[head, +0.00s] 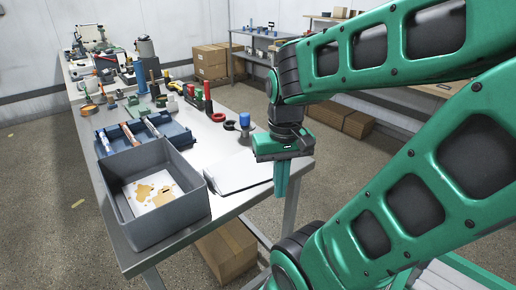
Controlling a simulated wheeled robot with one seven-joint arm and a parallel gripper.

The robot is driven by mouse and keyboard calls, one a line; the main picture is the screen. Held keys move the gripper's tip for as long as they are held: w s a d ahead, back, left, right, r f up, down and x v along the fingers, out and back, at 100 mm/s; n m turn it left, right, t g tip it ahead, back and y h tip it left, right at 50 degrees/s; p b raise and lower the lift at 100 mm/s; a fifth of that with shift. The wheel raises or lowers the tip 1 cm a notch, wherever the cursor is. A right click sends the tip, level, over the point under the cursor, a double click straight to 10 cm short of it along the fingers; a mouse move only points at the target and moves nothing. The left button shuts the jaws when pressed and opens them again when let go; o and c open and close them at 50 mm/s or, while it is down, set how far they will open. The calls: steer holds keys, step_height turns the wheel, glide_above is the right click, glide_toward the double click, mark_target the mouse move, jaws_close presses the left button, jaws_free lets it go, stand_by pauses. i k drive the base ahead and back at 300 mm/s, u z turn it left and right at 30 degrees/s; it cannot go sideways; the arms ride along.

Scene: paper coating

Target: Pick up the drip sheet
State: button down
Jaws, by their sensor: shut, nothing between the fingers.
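A white sheet with tan, drip-like stains (153,192) lies flat on the floor of an open grey bin (172,224) at the near end of the table. The bin's near wall hides part of its floor. A second, plain white sheet or pad (232,176) lies to the right of the bin, at the table's edge. I cannot tell for sure which is the drip sheet; the stained one looks like it. My gripper (281,184) points down just off the table's right edge, right of the plain sheet. Its green fingers are together, empty and apart from both sheets.
A blue tray (170,130) with tools stands behind the bin. A blue-capped bottle (244,122), black and red rings and clamps stand along the table (215,140). Cardboard boxes (228,248) sit under it and behind. The table around the plain sheet is fairly clear.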

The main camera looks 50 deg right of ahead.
mark_target(234, 175)
steer(key=u, duration=1.3)
steer(key=k, duration=1.3)
steer(key=z, duration=1)
steer(key=i, duration=1)
steer(key=u, duration=0.05)
